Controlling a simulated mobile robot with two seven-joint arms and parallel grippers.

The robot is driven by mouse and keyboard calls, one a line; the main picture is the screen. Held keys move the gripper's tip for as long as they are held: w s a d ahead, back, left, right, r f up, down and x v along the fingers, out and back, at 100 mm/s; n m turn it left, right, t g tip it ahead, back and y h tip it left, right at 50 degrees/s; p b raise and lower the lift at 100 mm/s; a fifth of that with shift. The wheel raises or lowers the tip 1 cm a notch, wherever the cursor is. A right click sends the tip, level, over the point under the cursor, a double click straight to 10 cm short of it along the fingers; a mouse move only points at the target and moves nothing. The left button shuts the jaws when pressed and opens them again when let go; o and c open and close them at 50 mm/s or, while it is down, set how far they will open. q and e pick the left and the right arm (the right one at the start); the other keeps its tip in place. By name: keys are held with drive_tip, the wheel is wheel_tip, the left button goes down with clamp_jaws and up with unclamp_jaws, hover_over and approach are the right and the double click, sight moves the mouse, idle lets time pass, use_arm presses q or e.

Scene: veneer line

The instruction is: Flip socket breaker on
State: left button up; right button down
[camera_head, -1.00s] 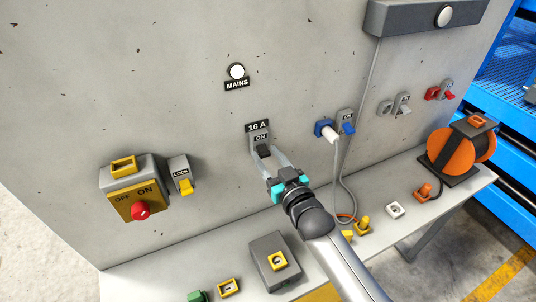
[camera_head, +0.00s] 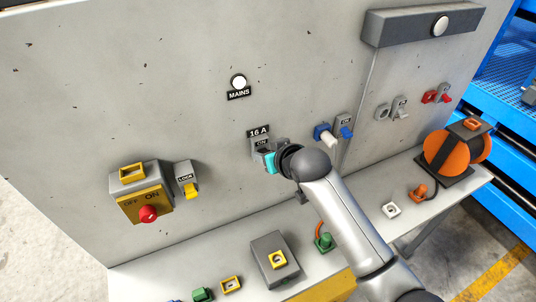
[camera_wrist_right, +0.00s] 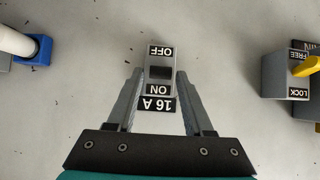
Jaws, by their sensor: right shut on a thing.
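The socket breaker (camera_head: 256,138) is a small grey unit on the grey wall panel, under a black "16 A" label, with "ON" at its upper end. In the right wrist view the breaker (camera_wrist_right: 160,72) shows upside down, with a dark lever between "OFF" and "ON". My right gripper (camera_head: 265,153) is at the breaker. In the right wrist view its fingers (camera_wrist_right: 159,90) stand on both sides of the breaker housing, shut on it. Which end the lever leans to is hard to tell. In the head view the gripper hides the breaker's lower part. My left gripper is not in view.
A blue socket (camera_head: 323,132) with a white plug and a blue switch is right of the breaker. A yellow isolator with a red knob (camera_head: 148,214) and a lock switch (camera_head: 187,180) are left. The bench below holds a grey box (camera_head: 274,250) and orange reel (camera_head: 455,148).

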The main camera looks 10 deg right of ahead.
drive_tip(key=shift+w+r+g, duration=0.1)
drive_tip(key=shift+r+g, duration=0.1)
drive_tip(key=shift+g, duration=0.2)
idle(0.3)
drive_tip(key=shift+c, duration=1.4)
unclamp_jaws()
drive_tip(key=shift+r, duration=0.1)
drive_tip(key=v, duration=1.5)
drive_tip(key=shift+a, duration=0.2)
